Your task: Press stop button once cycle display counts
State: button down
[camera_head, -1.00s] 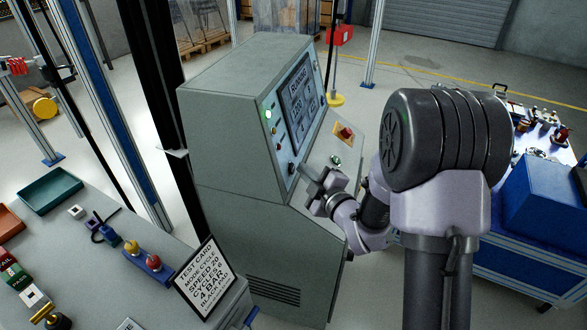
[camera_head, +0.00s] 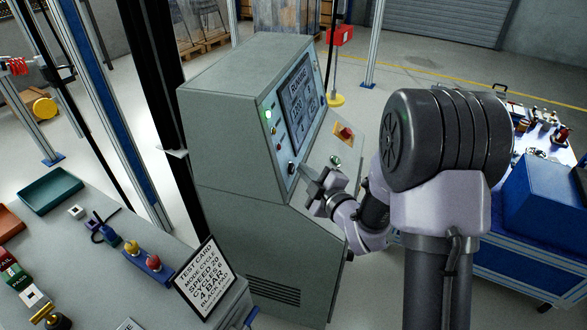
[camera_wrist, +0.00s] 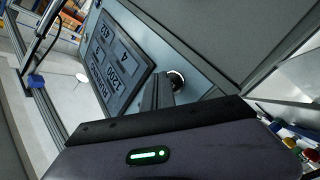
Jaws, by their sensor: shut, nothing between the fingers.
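The grey control cabinet (camera_head: 245,120) carries a sloped panel with a dark display (camera_head: 300,98). Its text is too small to read surely in the head view. The display also shows tilted in the wrist view (camera_wrist: 117,62), with several lines of text and numbers. A red mushroom button (camera_head: 346,132) sits on a yellow plate on the lower ledge, with a green button (camera_head: 336,160) nearer my gripper. My gripper (camera_head: 304,170) is shut and empty, its fingertips close to the panel's lower edge. In the wrist view the fingers (camera_wrist: 158,90) point toward a round metal-rimmed control (camera_wrist: 176,80); contact cannot be told.
A green lamp (camera_head: 268,114) glows on the panel. A blue case (camera_head: 540,188) sits on a cart at right. Dark posts stand left of the cabinet.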

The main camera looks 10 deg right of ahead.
jog(key=shift+f, duration=0.1)
dwell(0.3)
jog(key=shift+w+a+f+b, duration=0.15)
jog(key=shift+a+b, duration=0.2)
jog(key=shift+b, duration=0.35)
jog(key=shift+s+d+r+b, duration=0.2)
jog(key=shift+d+r+b, duration=0.05)
jog(key=shift+d+b, duration=0.1)
jog(key=shift+d, duration=0.1)
